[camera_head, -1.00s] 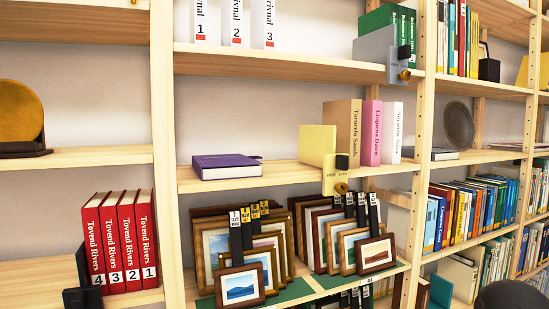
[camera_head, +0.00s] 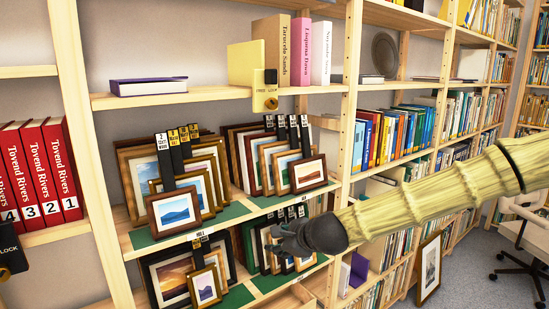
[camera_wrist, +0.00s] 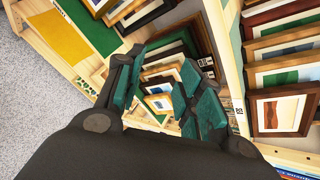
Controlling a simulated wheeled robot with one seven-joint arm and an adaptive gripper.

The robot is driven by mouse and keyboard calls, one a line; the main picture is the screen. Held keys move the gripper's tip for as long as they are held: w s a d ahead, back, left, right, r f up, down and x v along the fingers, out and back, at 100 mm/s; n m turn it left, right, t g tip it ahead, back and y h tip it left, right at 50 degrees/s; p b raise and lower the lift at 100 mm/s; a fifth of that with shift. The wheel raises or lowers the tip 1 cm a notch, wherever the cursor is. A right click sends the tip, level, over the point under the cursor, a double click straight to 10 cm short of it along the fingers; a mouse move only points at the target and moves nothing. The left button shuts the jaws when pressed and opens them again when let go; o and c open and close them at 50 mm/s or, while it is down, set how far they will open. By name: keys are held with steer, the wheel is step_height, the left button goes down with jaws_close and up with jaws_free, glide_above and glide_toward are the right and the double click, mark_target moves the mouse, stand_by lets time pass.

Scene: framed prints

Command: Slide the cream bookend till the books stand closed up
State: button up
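The cream bookend (camera_head: 240,62) stands on the upper middle shelf. I cannot tell whether the bookend touches the tan book, or how tight the books are. My gripper (camera_head: 288,238) is well below them, in front of the lower framed prints. In the wrist view my gripper (camera_wrist: 160,92) has its fingers apart with nothing between; the bookend is not visible there.
A purple book (camera_head: 148,86) lies flat left of the bookend, with bare shelf between. Framed prints (camera_head: 308,174) fill the shelf below, and more stand beneath. A shelf upright (camera_head: 350,90) rises right of the books. An office chair (camera_head: 525,215) stands at right.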

step_height(320, 180, up, 17)
steer(key=w+m+t+y+b, duration=0.1)
steer(key=w+m+t+y, duration=0.1)
steer(key=m, duration=0.2)
steer(key=m+t+y+b, duration=0.2)
steer(key=m+t+y, duration=0.1)
steer(key=m, duration=0.2)
glide_toward(275, 71)
steer(key=p+x, duration=0.2)
steer(key=x, duration=0.8)
steer(key=shift+w, duration=0.15)
jaws_close()
